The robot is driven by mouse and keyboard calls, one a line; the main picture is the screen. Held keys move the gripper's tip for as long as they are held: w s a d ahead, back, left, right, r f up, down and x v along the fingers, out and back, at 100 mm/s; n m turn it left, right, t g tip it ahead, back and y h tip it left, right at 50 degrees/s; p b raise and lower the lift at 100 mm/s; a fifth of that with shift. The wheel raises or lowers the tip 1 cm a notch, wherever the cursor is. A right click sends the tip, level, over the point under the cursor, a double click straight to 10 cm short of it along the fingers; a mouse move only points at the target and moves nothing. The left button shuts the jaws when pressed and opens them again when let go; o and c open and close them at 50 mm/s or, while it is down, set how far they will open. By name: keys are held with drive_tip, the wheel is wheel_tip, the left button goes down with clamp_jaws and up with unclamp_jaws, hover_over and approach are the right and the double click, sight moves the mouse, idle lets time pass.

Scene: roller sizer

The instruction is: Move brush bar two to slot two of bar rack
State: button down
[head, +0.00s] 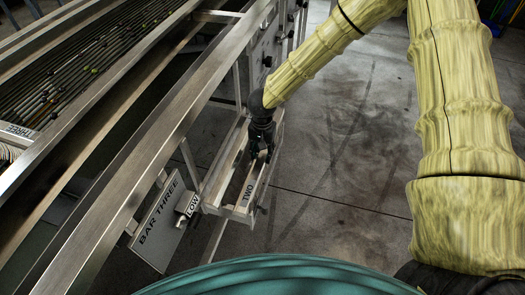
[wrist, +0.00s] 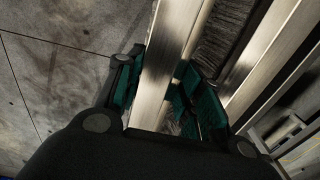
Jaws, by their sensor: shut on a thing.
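My gripper (head: 262,143) is at the end of the yellow-sleeved arm, over a narrow metal rack-like frame beside the machine. In the wrist view its teal finger pads (wrist: 160,95) are on both sides of a bright metal bar (wrist: 170,40), shut on it. Dark bristles (wrist: 225,40) show along the bar's right side, so it appears to be a brush bar. Its number cannot be read. The frame's near end carries a label TWO (head: 249,191). Whether this frame is the bar rack, and whether the bar sits in a slot, I cannot tell.
A sign plate BAR THREE (head: 160,225) and a LOW tag (head: 192,205) are left of the frame. The machine's long metal rail (head: 150,130) runs along the left, with rollers (head: 80,60) beyond. Concrete floor (head: 345,130) is open to the right.

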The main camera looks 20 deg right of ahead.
drive_tip(key=shift+f, duration=0.2)
drive_tip(key=c, duration=0.9)
unclamp_jaws()
drive_tip(key=shift+o, duration=0.2)
wheel_tip(320, 180, up, 12)
